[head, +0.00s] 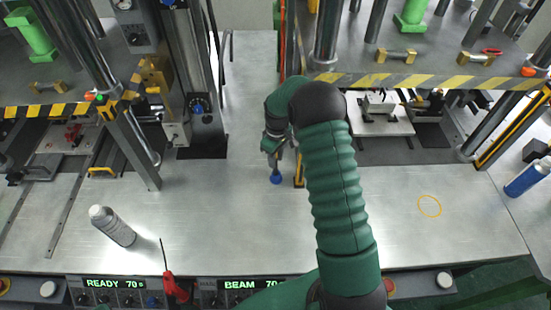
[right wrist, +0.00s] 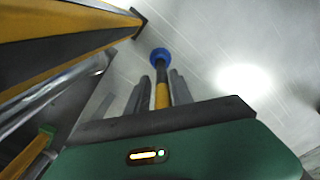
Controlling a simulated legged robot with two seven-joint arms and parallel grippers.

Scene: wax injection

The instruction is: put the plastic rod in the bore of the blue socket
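The blue socket (head: 276,179) is a small round piece on the metal table, below my right gripper (head: 277,157). It also shows in the right wrist view (right wrist: 160,56), just beyond the fingertips. The plastic rod (right wrist: 162,95), dark with a yellow part, lies between the two grey fingers of my right gripper (right wrist: 161,80), which look shut on it. It points down at the socket, and its far end meets the blue piece in the picture. How deep it sits in the bore is hidden. My left gripper is not in view.
A yellow-and-black post (head: 299,168) stands close to the right of the gripper. A spray can (head: 112,226) and a red screwdriver (head: 172,286) are at the front left. A blue can (head: 526,178) is at the far right. The table by the yellow ring (head: 429,197) is clear.

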